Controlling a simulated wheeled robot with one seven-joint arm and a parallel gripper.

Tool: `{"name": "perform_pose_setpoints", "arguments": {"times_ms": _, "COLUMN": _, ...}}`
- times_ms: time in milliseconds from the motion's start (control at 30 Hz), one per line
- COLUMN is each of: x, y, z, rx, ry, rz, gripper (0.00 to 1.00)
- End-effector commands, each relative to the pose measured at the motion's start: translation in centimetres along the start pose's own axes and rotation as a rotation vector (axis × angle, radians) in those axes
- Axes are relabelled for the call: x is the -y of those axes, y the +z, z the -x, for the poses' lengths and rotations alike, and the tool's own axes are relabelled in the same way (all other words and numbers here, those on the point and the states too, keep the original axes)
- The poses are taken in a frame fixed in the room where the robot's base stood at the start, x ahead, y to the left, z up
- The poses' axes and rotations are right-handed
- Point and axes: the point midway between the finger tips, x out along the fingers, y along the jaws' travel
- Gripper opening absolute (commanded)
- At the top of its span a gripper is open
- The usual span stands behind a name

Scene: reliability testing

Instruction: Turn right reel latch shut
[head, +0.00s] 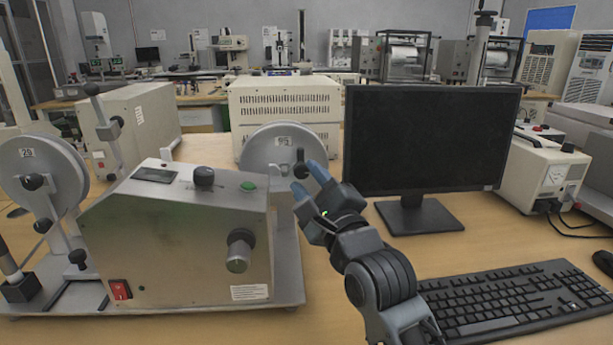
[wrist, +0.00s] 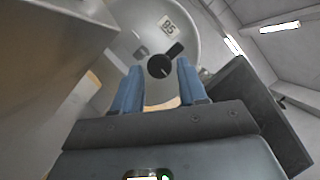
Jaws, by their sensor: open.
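The right reel (head: 262,150) is a grey disc with a number label, standing behind the silver machine. It also shows in the wrist view (wrist: 190,25). Its black latch (head: 300,166) sits at the disc's centre, partly behind my fingers in the head view. In the wrist view the latch (wrist: 159,67) is a round black hub with a short lever pointing up and right. My gripper (head: 310,184) is open, with blue fingers pointing at the reel. In the wrist view the hub appears between the two fingertips; I cannot tell whether they touch it.
The silver machine (head: 180,245) with knobs and a red switch stands left of my gripper. A left reel (head: 62,170) is at far left. A black monitor (head: 430,140) stands close on the right, with a keyboard (head: 510,300) in front.

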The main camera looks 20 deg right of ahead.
Motion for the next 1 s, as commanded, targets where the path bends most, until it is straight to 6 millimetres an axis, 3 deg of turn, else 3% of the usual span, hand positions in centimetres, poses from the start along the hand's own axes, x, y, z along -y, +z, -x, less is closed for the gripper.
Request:
{"name": "perform_pose_setpoints", "arguments": {"times_ms": 200, "x": 0.0, "y": 0.0, "z": -1.8, "rx": 0.000, "ry": 0.000, "rz": 0.000, "gripper": 0.42}}
{"name": "perform_pose_setpoints", "arguments": {"times_ms": 500, "x": 0.0, "y": 0.0, "z": -2.0, "rx": 0.000, "ry": 0.000, "rz": 0.001, "gripper": 0.42}}
{"name": "perform_pose_setpoints", "arguments": {"times_ms": 933, "x": 0.0, "y": 0.0, "z": -2.0, "rx": 0.000, "ry": 0.001, "rz": 0.001, "gripper": 0.01}}
{"name": "perform_pose_setpoints", "arguments": {"times_ms": 1000, "x": 0.0, "y": 0.0, "z": -2.0, "rx": 0.000, "ry": 0.001, "rz": 0.002, "gripper": 0.01}}
